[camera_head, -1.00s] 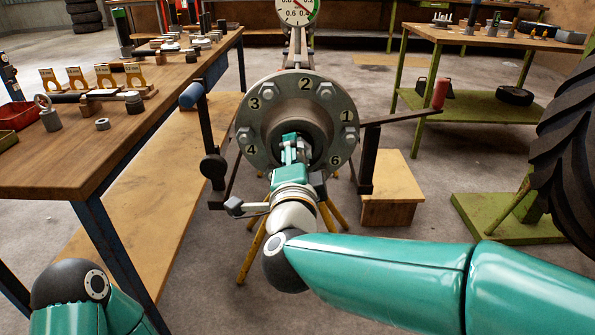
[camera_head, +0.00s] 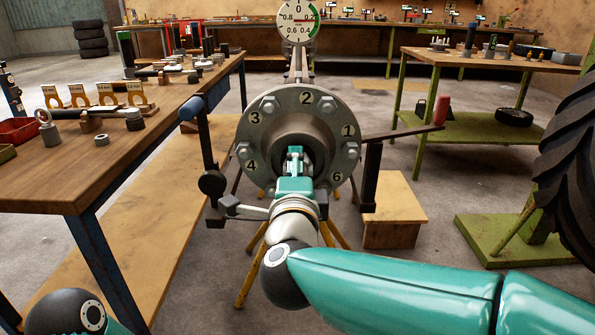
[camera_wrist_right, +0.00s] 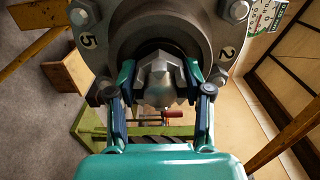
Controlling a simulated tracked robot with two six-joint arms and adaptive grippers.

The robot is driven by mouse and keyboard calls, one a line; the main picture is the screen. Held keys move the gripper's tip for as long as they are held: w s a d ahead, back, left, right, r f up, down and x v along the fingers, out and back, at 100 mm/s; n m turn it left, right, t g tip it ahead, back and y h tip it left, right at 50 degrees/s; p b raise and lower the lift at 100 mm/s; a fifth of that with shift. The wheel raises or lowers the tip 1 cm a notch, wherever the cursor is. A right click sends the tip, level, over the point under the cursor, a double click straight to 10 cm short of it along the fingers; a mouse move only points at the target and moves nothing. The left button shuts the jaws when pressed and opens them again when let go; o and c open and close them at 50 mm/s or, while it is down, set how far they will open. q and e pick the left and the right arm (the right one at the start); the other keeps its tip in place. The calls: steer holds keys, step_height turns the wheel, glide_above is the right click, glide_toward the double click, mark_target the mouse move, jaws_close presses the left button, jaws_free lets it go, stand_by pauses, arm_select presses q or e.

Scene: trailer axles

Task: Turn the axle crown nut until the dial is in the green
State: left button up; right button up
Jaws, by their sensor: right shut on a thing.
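The hub flange (camera_head: 262,128) with numbered bolts faces me in the middle of the head view. The silvery crown nut (camera_wrist_right: 162,82) sits in its centre, seen in the wrist view. My right gripper (camera_wrist_right: 160,90) has a finger on each side of the nut and is shut on it; it also shows in the head view (camera_head: 294,160), covering most of the nut. The round white dial (camera_head: 298,20) stands above the hub, with a green band on its right side. I cannot read its needle surely. My left gripper is out of view.
A wooden bench (camera_head: 75,165) with rings and tools stands at left. A grey bar with a red grip (camera_head: 441,110) reaches right of the hub, and a blue grip (camera_head: 191,108) is at left. A large tyre (camera_head: 570,165) stands at right, near a wooden box (camera_head: 392,232).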

steer(key=o, duration=1.1)
steer(key=shift+d+f, duration=0.1)
steer(key=shift+f, duration=0.15)
steer(key=shift+r, duration=0.1)
steer(key=s, duration=0.7)
steer(key=shift+s, duration=0.2)
